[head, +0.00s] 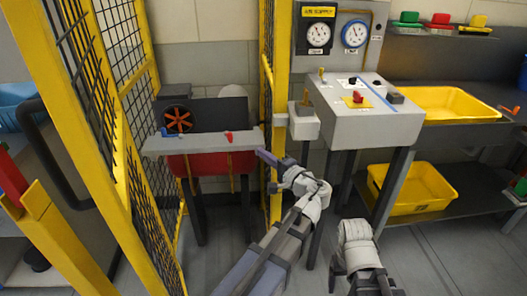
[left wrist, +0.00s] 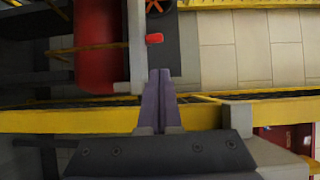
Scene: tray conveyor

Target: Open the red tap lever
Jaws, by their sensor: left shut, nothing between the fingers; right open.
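My left gripper (head: 262,153) is shut and empty, at the bar's right end, apart from the lever. Its two purple-grey fingers (left wrist: 160,74) lie together in the left wrist view. My right gripper (head: 337,272) is low at the bottom centre, away from the lever; it is open, its fingers hard to make out.
A yellow post (head: 280,90) stands close beside my left gripper, and a yellow mesh fence (head: 125,130) is at the left. A blue lever (head: 166,132) and an orange handwheel (head: 177,119) are left of the red lever. A grey console (head: 375,125) stands to the right.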

